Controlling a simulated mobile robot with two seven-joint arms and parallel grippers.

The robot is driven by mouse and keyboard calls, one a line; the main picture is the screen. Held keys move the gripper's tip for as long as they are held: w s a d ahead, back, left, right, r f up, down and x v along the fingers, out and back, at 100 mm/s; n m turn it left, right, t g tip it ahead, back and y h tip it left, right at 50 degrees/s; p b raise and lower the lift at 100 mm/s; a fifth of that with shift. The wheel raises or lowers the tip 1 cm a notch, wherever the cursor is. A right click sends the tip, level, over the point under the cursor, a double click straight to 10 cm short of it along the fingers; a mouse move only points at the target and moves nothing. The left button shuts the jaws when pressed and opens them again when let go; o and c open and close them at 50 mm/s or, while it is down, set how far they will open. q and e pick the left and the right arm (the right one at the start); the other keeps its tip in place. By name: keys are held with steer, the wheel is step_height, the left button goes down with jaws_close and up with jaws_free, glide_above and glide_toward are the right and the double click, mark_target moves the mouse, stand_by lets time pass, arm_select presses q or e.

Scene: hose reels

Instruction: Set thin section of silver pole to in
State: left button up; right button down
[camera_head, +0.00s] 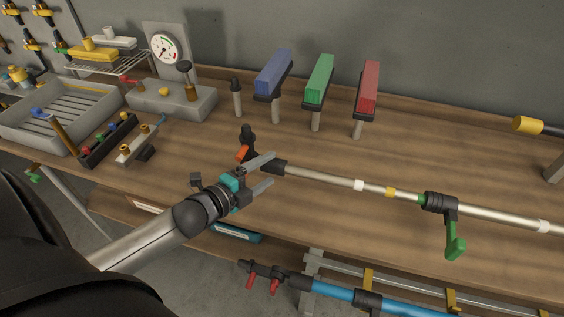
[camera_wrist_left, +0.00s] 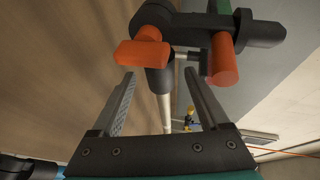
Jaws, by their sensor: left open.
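A silver pole lies across the wooden workbench. Its thin section (camera_head: 325,176) is on the left, with white and yellow bands, and runs into a black clamp (camera_head: 438,202) with a green lever (camera_head: 455,242). The thicker section (camera_head: 500,216) continues right. A black fitting (camera_head: 248,140) with an orange lever (camera_head: 242,153) is at the pole's left end. My left gripper (camera_head: 272,168) is open and empty beside this end. In the left wrist view the gripper (camera_wrist_left: 160,73) has the pole (camera_wrist_left: 164,112) showing between its fingers, with the orange levers (camera_wrist_left: 222,60) just beyond. Contact is unclear.
Blue (camera_head: 273,72), green (camera_head: 320,80) and red (camera_head: 369,87) blocks stand on posts behind the pole. A gauge box (camera_head: 172,97) and grey tray (camera_head: 60,115) are at the left. A blue pole (camera_head: 340,294) lies below the bench front.

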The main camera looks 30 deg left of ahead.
arm_select(q)
steer(key=shift+b+x, duration=0.5)
steer(key=shift+x, duration=2.7)
jaws_close()
